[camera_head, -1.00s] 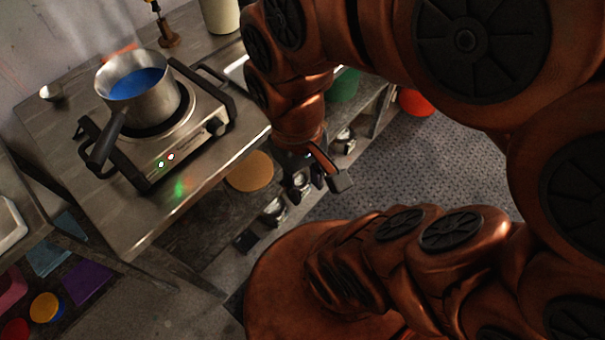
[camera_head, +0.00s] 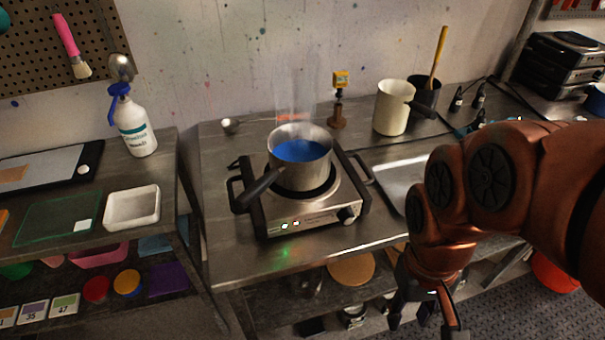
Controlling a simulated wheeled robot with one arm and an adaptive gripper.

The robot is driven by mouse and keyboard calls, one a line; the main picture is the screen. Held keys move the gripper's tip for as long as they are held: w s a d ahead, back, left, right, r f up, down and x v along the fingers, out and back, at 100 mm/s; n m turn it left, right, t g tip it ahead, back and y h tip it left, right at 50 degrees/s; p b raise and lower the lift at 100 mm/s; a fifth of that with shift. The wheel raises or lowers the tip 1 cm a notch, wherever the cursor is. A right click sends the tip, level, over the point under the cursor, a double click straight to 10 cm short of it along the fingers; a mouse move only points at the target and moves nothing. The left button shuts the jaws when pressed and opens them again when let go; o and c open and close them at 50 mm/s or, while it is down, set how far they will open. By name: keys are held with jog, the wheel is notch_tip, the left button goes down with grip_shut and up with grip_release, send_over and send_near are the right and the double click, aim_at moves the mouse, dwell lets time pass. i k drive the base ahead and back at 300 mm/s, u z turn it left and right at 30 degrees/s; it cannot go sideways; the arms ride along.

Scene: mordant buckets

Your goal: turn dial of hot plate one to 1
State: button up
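The hot plate (camera_head: 330,222) stands on the steel bench, its front panel facing me. Its black dial (camera_head: 347,215) is at the right end of that panel; its setting is too small to read.
A steel tray (camera_head: 392,182) lies right of the hot plate. A cream jug (camera_head: 391,108) and a yellow-topped stand (camera_head: 338,108) are behind. A spray bottle (camera_head: 134,125) and a white tray (camera_head: 132,208) are on the left bench. The bench front (camera_head: 310,258) is clear.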

aim_at(347, 217)
jog(key=z, duration=0.65)
jog(key=k, duration=1.05)
jog(key=u, duration=1.25)
